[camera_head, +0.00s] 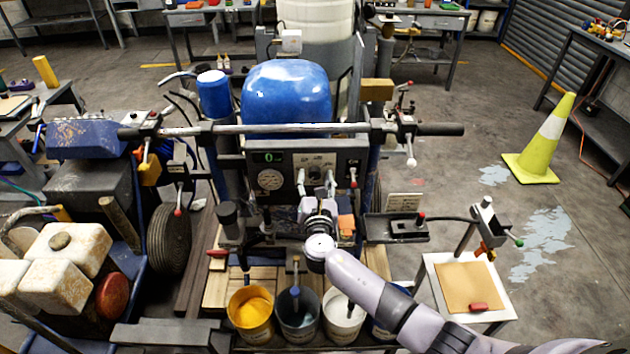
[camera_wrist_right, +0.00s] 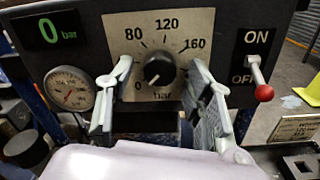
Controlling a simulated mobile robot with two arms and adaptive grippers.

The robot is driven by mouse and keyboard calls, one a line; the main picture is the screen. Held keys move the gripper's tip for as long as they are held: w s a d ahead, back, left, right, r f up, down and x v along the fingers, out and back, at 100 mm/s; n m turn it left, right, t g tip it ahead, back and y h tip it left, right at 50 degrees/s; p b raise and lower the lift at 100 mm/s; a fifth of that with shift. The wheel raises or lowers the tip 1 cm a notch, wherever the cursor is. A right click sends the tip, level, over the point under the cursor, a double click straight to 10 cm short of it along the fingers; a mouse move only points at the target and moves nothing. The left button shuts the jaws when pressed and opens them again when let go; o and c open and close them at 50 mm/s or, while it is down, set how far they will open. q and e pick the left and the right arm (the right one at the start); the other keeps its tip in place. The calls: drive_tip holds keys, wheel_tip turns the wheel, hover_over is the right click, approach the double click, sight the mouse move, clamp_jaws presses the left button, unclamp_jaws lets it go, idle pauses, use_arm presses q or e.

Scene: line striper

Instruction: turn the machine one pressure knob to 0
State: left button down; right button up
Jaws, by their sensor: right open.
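The black pressure knob (camera_wrist_right: 160,70) sits on a pale dial plate (camera_wrist_right: 190,22) marked 0, 80, 120 and 160 bar. Its white mark points down and left, toward the 0. My right gripper (camera_wrist_right: 160,66) is open, with one finger on each side of the knob. The fingers look apart from it. In the head view my right gripper (camera_head: 316,182) is in front of the machine's control panel (camera_head: 334,157) and partly hides the dial. A green digital display (camera_wrist_right: 49,28) reads 0 bar. My left gripper is not in view.
A round gauge (camera_wrist_right: 69,91) is left of the dial. An ON/OFF switch with a red-tipped lever (camera_wrist_right: 263,91) is on the right, its lever hanging down. Buckets of paint, one yellow (camera_head: 251,310), stand below the panel. A traffic cone (camera_head: 545,140) stands at the right.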

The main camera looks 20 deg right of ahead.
drive_tip(key=v, duration=1.2)
drive_tip(key=shift+f, duration=0.1)
